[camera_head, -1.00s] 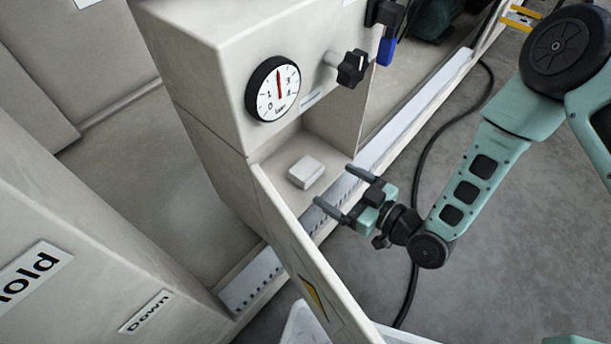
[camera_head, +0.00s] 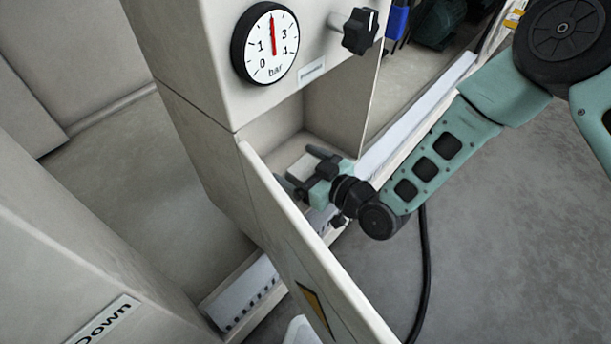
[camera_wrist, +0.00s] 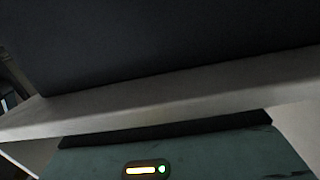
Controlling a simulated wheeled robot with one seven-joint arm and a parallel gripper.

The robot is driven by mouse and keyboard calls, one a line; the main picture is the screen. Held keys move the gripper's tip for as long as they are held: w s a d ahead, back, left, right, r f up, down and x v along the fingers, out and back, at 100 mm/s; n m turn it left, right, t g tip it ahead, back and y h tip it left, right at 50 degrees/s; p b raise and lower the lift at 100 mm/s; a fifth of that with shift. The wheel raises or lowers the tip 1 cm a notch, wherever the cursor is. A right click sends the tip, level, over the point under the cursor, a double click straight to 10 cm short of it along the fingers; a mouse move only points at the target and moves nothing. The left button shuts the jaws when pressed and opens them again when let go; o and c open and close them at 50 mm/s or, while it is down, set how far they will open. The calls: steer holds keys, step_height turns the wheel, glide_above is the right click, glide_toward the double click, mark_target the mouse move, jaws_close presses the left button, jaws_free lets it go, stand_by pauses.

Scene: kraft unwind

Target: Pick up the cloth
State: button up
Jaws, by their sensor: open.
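The cloth (camera_head: 304,164) is a small pale folded block lying on the floor of an open niche in the beige cabinet, in the head view. My gripper (camera_head: 299,170) is open and has its fingers inside the niche mouth, around or just above the cloth. The gripper body hides part of the cloth, and I cannot tell whether the fingers touch it. In the wrist view a pale band (camera_wrist: 170,98) crosses under a large dark surface; I cannot tell whether the band is the cloth.
An open cabinet door (camera_head: 300,245) stands just left of my gripper. A pressure gauge (camera_head: 265,44) and a black knob (camera_head: 360,31) are above the niche. A black cable (camera_head: 425,260) lies on the free grey floor at right.

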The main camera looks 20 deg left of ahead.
steer(key=c, duration=1.1)
steer(key=shift+o, duration=0.2)
steer(key=shift+r, duration=0.15)
